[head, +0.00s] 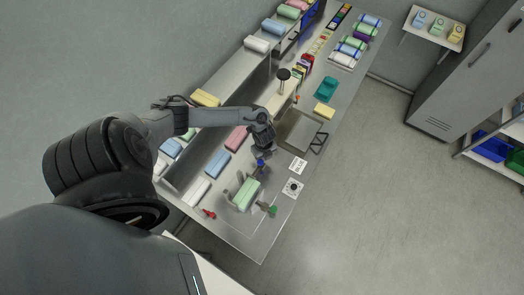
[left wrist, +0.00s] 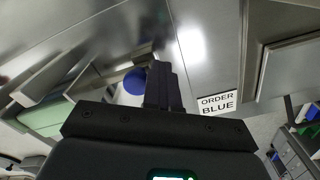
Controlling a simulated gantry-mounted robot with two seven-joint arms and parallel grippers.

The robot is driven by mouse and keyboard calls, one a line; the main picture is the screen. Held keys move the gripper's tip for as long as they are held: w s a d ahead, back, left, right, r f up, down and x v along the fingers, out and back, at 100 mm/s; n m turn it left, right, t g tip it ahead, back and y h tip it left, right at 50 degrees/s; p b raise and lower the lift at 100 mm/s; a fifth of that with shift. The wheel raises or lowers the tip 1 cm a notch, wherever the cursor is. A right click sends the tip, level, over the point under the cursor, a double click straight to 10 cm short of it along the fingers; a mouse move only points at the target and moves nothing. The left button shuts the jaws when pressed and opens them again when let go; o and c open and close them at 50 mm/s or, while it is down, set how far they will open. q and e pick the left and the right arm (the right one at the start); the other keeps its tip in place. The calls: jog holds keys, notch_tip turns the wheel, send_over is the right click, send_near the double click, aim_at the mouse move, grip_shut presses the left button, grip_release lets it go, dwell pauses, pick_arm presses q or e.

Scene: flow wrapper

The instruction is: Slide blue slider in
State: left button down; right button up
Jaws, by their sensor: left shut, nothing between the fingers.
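The blue slider (head: 261,163) shows as a small blue knob on the metal bench, at the far side of a fixture around a pale green pack (head: 246,194). In the left wrist view its round blue end (left wrist: 135,81) is just left of my fingers and partly hidden by them. My left gripper (head: 264,150) is shut and empty, close to the blue slider; its closed fingers show in the left wrist view (left wrist: 163,84). I cannot tell whether they touch the slider. A green slider (head: 272,210) and a red slider (head: 209,214) sit at other sides of the fixture. My right gripper is not in view.
A metal tray (head: 298,130) and a black-topped post (head: 283,75) stand beyond. Coloured packs line the bench's left side. The bench's near right corner is clear.

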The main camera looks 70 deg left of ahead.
pick_arm(q)
jog(key=shift+s+d+f, duration=0.15)
jog(key=shift+s+d, duration=0.1)
jog(key=shift+s, duration=0.1)
jog(key=shift+w+a, duration=0.1)
jog(key=shift+w+a+f, duration=0.1)
jog(key=shift+w, duration=0.05)
jog(key=shift+b, duration=0.3)
jog(key=shift+w+a, duration=0.2)
notch_tip(320, 180, up, 8)
jog(key=p, duration=0.8)
jog(key=shift+r, duration=0.2)
jog(key=shift+w, duration=0.1)
